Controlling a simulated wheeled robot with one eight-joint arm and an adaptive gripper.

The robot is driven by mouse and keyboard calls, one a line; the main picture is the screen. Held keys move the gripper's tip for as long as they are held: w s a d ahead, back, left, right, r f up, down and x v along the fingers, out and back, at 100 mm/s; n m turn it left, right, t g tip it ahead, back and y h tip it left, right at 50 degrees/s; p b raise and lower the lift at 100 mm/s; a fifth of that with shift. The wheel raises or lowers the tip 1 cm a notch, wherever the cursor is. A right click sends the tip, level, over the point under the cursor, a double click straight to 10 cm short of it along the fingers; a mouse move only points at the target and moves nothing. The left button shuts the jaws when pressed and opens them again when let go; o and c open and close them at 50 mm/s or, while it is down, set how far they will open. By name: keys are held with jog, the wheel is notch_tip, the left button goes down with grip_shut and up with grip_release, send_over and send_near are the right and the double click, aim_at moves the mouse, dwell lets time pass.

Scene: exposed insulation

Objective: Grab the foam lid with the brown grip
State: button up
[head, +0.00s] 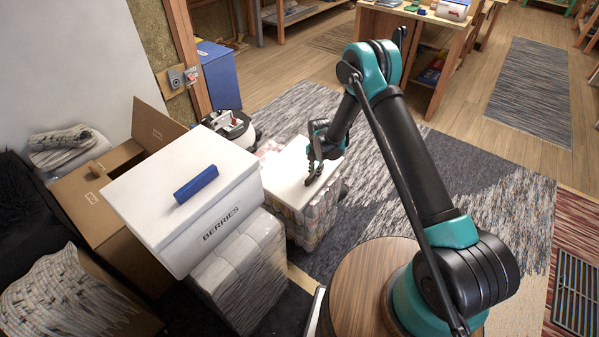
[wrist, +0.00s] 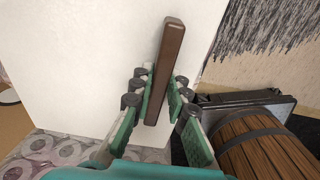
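The white foam lid (head: 275,170) lies flat on a low stack of patterned, wrapped packs in the head view. It fills much of the wrist view as a white slab (wrist: 85,60). Its brown grip (wrist: 172,45) is a long bar standing out from the lid. My gripper (wrist: 161,95) is at the lid with one finger on each side of the bar. The finger pads lie close along both its sides and look shut on it. In the head view my gripper (head: 313,172) hides most of the grip.
A white box marked BERRIES with a blue grip (head: 196,184) stands to the left on wrapped packs. An open cardboard box (head: 95,205) is beyond it. A round white and black device (head: 230,127) sits behind. Grey carpet lies open to the right of the lid.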

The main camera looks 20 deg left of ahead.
grip_shut()
jog(key=shift+r, duration=0.15)
